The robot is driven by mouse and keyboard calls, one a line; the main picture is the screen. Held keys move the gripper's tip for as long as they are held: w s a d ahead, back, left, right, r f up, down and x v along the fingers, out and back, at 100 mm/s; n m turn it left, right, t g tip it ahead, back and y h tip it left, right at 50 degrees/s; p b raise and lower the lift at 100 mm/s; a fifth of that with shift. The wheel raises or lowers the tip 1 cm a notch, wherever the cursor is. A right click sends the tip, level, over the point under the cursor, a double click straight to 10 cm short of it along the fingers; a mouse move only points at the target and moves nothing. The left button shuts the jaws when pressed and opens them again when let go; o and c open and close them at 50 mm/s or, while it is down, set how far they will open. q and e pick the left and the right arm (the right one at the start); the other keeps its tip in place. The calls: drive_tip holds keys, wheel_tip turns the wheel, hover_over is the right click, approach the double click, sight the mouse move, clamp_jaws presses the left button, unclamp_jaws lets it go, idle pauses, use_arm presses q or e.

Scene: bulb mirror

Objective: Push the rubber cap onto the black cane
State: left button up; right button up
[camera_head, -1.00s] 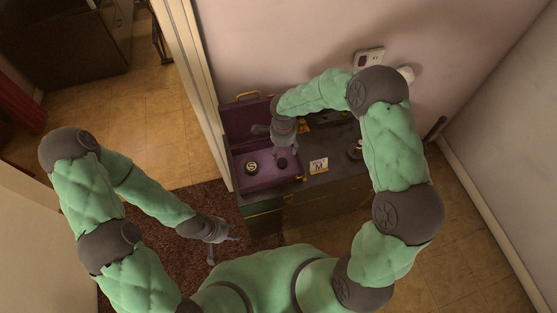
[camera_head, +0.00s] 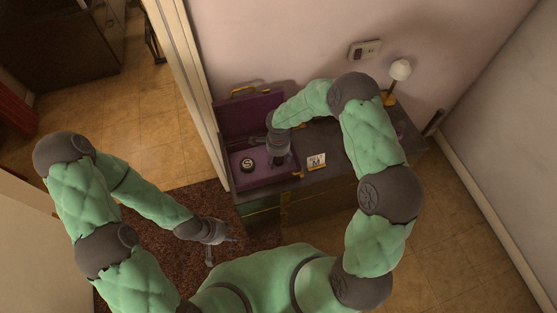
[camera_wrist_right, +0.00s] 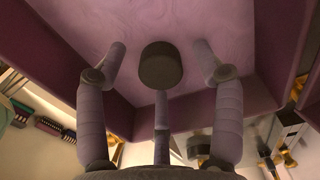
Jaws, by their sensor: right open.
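A dark round cap (camera_wrist_right: 160,65), likely the rubber cap, sits on the purple lining inside the open case. My right gripper (camera_head: 278,158) is over the right part of the case in the head view, pointing down and hiding that cap there. In the right wrist view its three fingers (camera_wrist_right: 160,85) are spread open around the cap, with gaps at both sides. My left gripper (camera_head: 218,243) is open and empty, low over the brown rug. A thin dark rod (camera_head: 434,122) stands by the cabinet's right end; I cannot tell if it is the black cane.
The purple case (camera_head: 268,183) lies open on a dark cabinet (camera_head: 350,168), lid against the wall. A round black piece marked S (camera_head: 247,165) lies in it. A card marked M (camera_head: 316,161) and a white lamp (camera_head: 400,70) stand to the right. A door frame is left.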

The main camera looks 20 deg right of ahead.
drive_tip(key=c, duration=0.9)
drive_tip(key=shift+c, duration=0.2)
